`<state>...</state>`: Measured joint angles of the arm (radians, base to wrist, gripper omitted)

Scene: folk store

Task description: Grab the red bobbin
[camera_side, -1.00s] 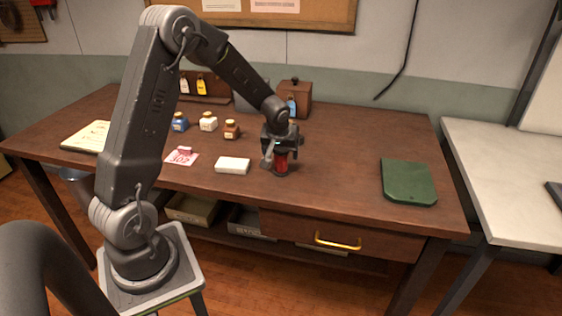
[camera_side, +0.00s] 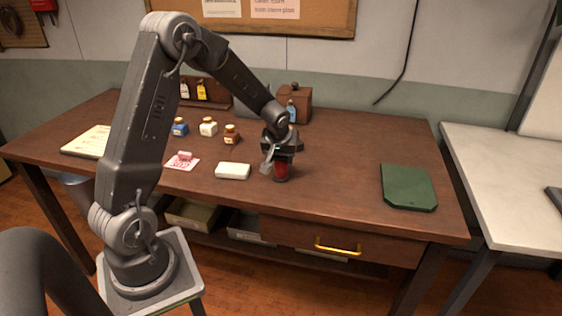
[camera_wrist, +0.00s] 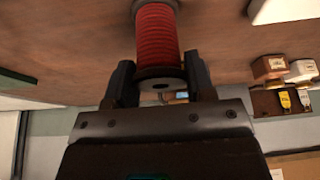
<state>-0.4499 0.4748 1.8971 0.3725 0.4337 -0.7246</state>
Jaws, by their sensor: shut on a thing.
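The red bobbin (camera_side: 281,171) stands upright at the table's front middle, with dark flanges at its ends. My gripper (camera_side: 279,152) is over it from above, its fingers around the bobbin's upper end. In the wrist view the bobbin (camera_wrist: 157,36) shows its red winding, and its near flange lies between the two dark fingers of my gripper (camera_wrist: 161,82). The jaws are shut on it. In the side view its lower end looks at or very near the tabletop; I cannot tell whether it touches.
A white block (camera_side: 233,171) lies just left of the bobbin. Small bottles, blue (camera_side: 180,127), white (camera_side: 208,126) and brown (camera_side: 231,134), stand behind it. A pink card (camera_side: 181,162) lies farther left. A green flat case (camera_side: 408,185) lies right, with bare table between.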

